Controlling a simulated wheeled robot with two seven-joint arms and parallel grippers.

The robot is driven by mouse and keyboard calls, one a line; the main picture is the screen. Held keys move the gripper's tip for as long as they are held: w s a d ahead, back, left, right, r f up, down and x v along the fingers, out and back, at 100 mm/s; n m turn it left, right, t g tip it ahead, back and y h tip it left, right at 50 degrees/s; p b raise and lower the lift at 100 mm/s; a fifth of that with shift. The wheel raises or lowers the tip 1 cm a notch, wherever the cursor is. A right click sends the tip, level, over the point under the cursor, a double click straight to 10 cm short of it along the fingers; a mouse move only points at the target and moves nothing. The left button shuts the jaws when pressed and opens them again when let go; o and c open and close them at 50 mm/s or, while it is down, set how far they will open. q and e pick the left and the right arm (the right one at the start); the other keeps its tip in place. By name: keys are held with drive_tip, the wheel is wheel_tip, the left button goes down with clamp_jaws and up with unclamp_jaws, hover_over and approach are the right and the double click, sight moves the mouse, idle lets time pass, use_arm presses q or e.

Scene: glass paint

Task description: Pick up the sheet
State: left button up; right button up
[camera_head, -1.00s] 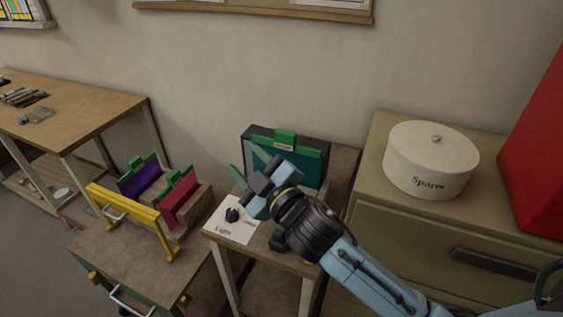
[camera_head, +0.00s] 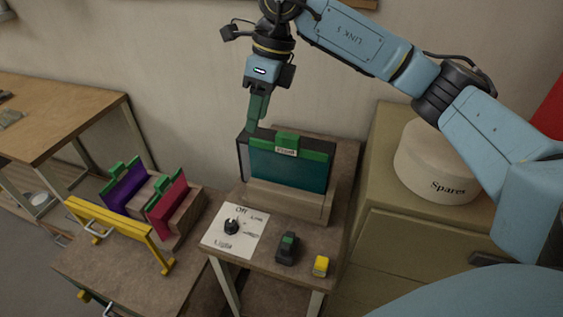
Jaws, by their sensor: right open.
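A teal glass sheet (camera_head: 287,174) with a green top strip and a labelled green tab (camera_head: 287,140) stands upright in a dark-framed stand on the small table. A purple sheet (camera_head: 123,189) and a red sheet (camera_head: 167,206), each with a green tab, stand upright in a rack on the left cart. My right gripper (camera_head: 256,122) is open and points down, close to the upper left of the teal sheet's frame. Its fingers are seen nearly edge-on and hold nothing visible. I cannot tell whether they touch the frame. My left gripper is out of view.
A paper marked "Light" (camera_head: 233,232) with a black knob, a dark block with a green top (camera_head: 287,248) and a yellow block (camera_head: 321,265) are on the small table's front. A yellow bar (camera_head: 120,232) fronts the cart. A round "Spares" box (camera_head: 430,170) is on the right cabinet.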

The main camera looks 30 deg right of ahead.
drive_tip(key=d+r+m+h, duration=0.1)
drive_tip(key=d+r+h, duration=0.2)
drive_tip(key=d, duration=0.4)
hover_over(288, 135)
drive_tip(key=f, duration=0.4)
drive_tip(key=f+b, duration=0.1)
drive_tip(key=f, duration=0.2)
drive_tip(key=shift+s, duration=0.4)
drive_tip(key=shift+w+f+p, duration=0.2)
drive_tip(key=shift+f+p, duration=0.05)
drive_tip(key=shift+f, duration=1.35)
drive_tip(key=shift+w+f+p, duration=0.15)
drive_tip(key=shift+f+p, duration=0.05)
drive_tip(key=shift+f, duration=1.35)
clamp_jaws()
